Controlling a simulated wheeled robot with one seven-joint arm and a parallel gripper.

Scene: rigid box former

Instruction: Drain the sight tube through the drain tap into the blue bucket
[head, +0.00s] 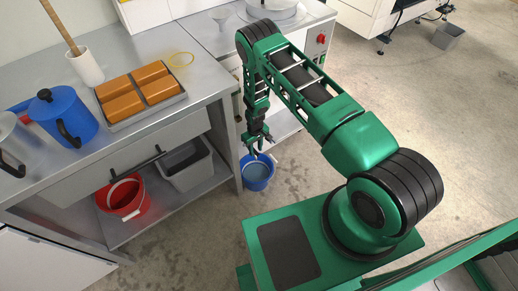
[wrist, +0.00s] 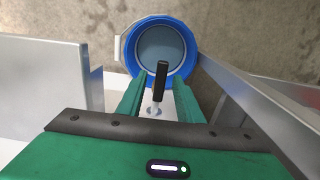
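The blue bucket (head: 257,173) stands on the floor by the bench leg, below my gripper (head: 258,142). In the wrist view the blue bucket (wrist: 160,20) is seen from above, with a flat grey-blue inside; I cannot tell whether that is liquid. A black-handled lever with a pale metal stem, apparently the drain tap (wrist: 161,75), lies between the two green fingers of my gripper (wrist: 159,88). Gaps show on both sides of the handle, so the fingers are open around it. The sight tube cannot be made out in either view.
A red bucket (head: 123,196) and a grey bin (head: 187,164) sit on the lower shelf. The bench (head: 200,78) holds a blue jug (head: 62,116) and a tray of orange-brown blocks (head: 140,94). Metal panels (wrist: 45,75) flank the gripper closely.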

